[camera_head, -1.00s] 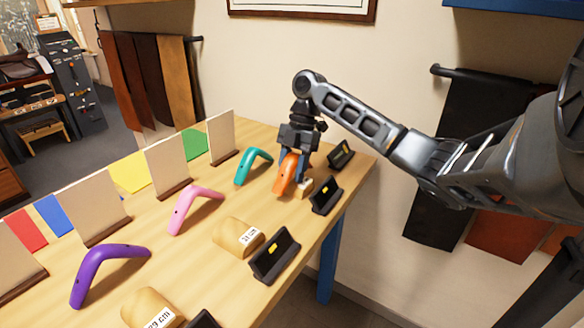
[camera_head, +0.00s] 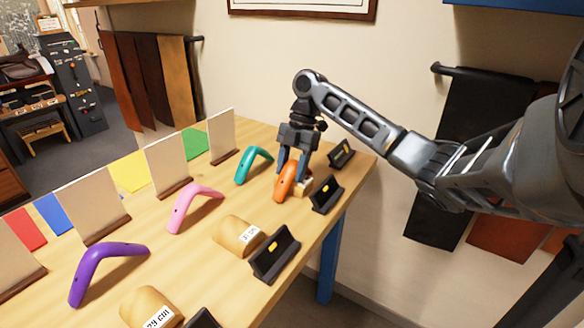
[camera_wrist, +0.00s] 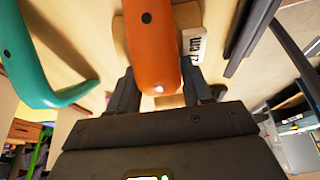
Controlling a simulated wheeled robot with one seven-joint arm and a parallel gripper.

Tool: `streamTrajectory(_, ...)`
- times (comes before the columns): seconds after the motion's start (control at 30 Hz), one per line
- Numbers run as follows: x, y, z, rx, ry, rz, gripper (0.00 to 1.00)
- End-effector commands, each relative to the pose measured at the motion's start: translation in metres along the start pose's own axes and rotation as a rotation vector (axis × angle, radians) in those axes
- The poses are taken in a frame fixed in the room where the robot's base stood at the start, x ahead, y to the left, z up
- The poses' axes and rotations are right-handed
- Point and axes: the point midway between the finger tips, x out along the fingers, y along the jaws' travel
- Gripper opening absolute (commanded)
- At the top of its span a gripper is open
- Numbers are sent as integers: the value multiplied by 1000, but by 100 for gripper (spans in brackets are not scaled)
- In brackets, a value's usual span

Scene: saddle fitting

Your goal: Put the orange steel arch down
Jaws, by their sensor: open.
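The orange steel arch (camera_head: 286,181) is at the far right part of the table, by a small wooden block (camera_head: 304,187). In the wrist view the orange arch (camera_wrist: 152,45) lies over the wooden block (camera_wrist: 188,18), which has a white label. My gripper (camera_head: 293,172) is open, with its fingers pointing down on either side of the arch. In the wrist view the fingers of my gripper (camera_wrist: 163,92) show a gap beside the arch. The arch's underside is hidden, so I cannot tell exactly how it rests on the block.
A teal arch (camera_head: 254,163) is close on the left, with pink (camera_head: 192,203) and purple (camera_head: 104,268) arches nearer. Black holders (camera_head: 326,195) line the table's right edge. Upright white boards (camera_head: 222,137) stand at the back. Another wooden block (camera_head: 238,235) sits nearer.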

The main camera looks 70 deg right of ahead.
Motion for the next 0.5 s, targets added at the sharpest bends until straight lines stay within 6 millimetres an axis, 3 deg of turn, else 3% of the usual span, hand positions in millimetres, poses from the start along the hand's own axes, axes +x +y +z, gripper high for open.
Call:
streamTrajectory(0.03,15,-6,5,15,4,-25,68)
streamTrajectory(0.23,7,-7,3,16,2,-27,68)
streamTrajectory(0.37,-7,-6,2,16,2,-25,68)
streamTrajectory(0.5,-40,-4,1,13,1,-20,68)
